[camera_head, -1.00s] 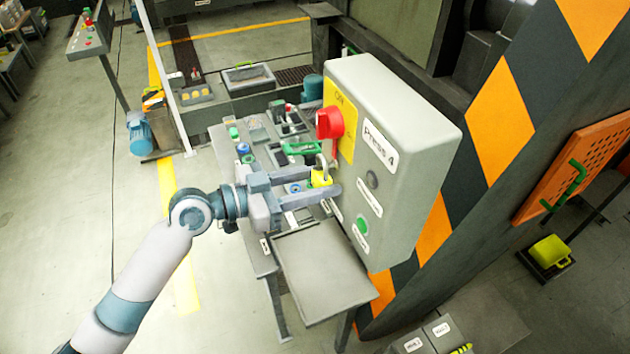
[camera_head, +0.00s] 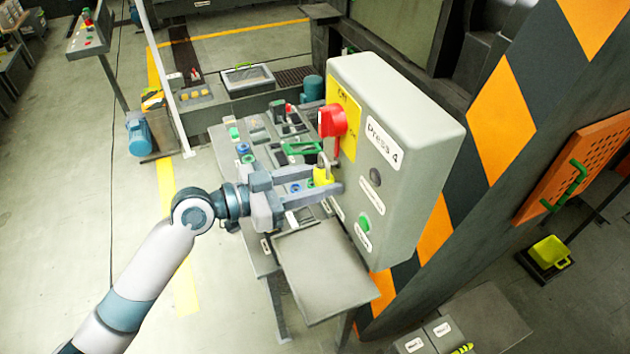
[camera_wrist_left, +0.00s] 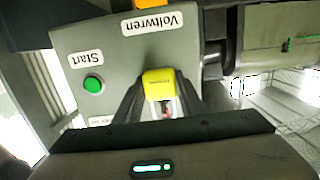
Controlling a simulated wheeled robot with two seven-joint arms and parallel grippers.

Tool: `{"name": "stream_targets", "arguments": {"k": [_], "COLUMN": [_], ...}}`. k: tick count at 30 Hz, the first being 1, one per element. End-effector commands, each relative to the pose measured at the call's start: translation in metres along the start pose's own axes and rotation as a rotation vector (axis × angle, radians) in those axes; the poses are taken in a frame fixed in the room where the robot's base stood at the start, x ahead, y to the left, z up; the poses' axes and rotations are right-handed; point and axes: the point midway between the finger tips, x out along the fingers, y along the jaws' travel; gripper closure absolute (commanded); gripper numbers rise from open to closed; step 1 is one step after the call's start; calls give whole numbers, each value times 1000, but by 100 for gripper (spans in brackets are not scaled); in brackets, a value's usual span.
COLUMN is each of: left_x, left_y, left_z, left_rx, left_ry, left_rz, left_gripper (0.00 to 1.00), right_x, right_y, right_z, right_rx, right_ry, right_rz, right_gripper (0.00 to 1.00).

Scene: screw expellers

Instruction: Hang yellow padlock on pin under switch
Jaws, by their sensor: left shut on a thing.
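The yellow padlock (camera_head: 323,176) is between the fingers of my left gripper (camera_head: 325,188), which is shut on it. Its shackle points up in the head view. The padlock also shows in the left wrist view (camera_wrist_left: 160,84), between the dark fingers, in front of the grey box. The red switch (camera_head: 333,120) sits on a yellow plate on the grey "Press 4" box (camera_head: 400,150). The padlock is below the switch and close to the box face. I cannot tell whether the shackle touches a pin; the pin is not clear. My right gripper is not in view.
A green button (camera_head: 364,222) is on the box below the padlock. A table with small parts (camera_head: 232,150) stands behind my gripper, and a bare grey shelf (camera_head: 320,275) is below. A striped column (camera_head: 500,110) stands right of the box.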

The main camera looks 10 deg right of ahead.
Motion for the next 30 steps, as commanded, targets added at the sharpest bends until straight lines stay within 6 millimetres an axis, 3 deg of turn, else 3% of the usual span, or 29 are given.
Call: {"name": "stream_targets", "arguments": {"k": [26, 27, 29, 30], "left_x": [10, 10, 10, 10], "left_y": [3, 3, 4, 4], "left_z": [18, 18, 18, 19], "left_rx": [-2, -2, -2, -3], "left_ry": [-17, -17, -17, -17], "left_rz": [6, 6, 6, 6], "left_gripper": [84, 57, 43, 43], "right_x": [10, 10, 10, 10], "right_y": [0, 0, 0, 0], "right_z": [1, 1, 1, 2], "right_rx": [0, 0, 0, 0], "right_ry": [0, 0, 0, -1], "right_rz": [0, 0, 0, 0], "right_gripper": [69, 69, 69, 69]}}
